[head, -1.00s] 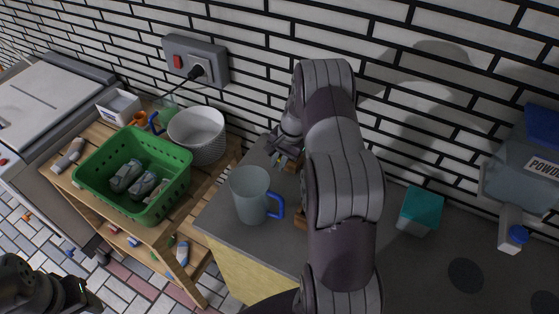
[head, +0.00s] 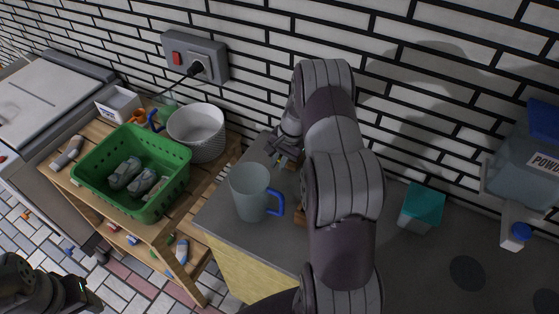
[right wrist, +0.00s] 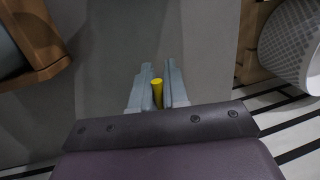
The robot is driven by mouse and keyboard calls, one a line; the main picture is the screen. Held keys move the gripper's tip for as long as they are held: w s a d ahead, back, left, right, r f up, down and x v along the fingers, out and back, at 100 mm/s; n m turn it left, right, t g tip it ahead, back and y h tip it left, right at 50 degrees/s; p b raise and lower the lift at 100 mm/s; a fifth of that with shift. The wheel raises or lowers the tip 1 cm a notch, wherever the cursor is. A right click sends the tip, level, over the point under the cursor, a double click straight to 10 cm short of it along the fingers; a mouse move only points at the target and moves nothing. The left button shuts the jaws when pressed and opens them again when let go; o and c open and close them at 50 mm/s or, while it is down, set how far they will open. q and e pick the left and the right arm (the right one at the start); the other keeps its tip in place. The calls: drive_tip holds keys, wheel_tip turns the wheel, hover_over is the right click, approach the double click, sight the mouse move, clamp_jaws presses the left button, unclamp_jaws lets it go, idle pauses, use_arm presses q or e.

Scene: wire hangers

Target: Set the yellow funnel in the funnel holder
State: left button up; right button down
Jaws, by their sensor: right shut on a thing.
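The yellow funnel (right wrist: 157,93) shows in the right wrist view only as a narrow yellow piece between the fingers; the rest of it is hidden. My right gripper (right wrist: 158,82) is shut on it, above the grey counter. In the head view my right gripper (head: 283,161) is behind the mug, near the wall, and the funnel cannot be made out. A brown wooden piece (head: 300,217), likely the funnel holder, is mostly hidden behind my right arm. It also shows at the left of the right wrist view (right wrist: 36,45), apart from the fingers. My left gripper (head: 82,288) is at the lower left, its jaws unclear.
A translucent mug (head: 249,193) with a blue handle stands on the counter (head: 222,226) close to the right gripper. A wooden shelf to the left bears a green basket (head: 150,205) and a white woven pot (head: 197,134). A teal-topped box (head: 421,207) stands right of my arm.

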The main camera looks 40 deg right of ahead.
drive_tip(key=shift+f+b, duration=0.45)
drive_tip(key=shift+f, duration=0.3)
unclamp_jaws()
idle(0.5)
idle(0.4)
drive_tip(key=shift+s+a, duration=0.5)
drive_tip(key=shift+a, duration=0.4)
drive_tip(key=shift+s+a+p, duration=0.1)
drive_tip(key=shift+s+a, duration=0.25)
drive_tip(key=shift+a, duration=0.4)
drive_tip(key=shift+s+a+p, duration=0.15)
drive_tip(key=shift+s+a, duration=0.25)
drive_tip(key=shift+a, duration=0.3)
drive_tip(key=shift+s+a+p, duration=0.1)
drive_tip(key=shift+s+a, duration=0.25)
drive_tip(key=shift+a, duration=0.4)
drive_tip(key=a+p+v, duration=0.1)
drive_tip(key=p+v, duration=0.4)
drive_tip(key=shift+w+r, duration=0.25)
drive_tip(key=shift+r, duration=0.3)
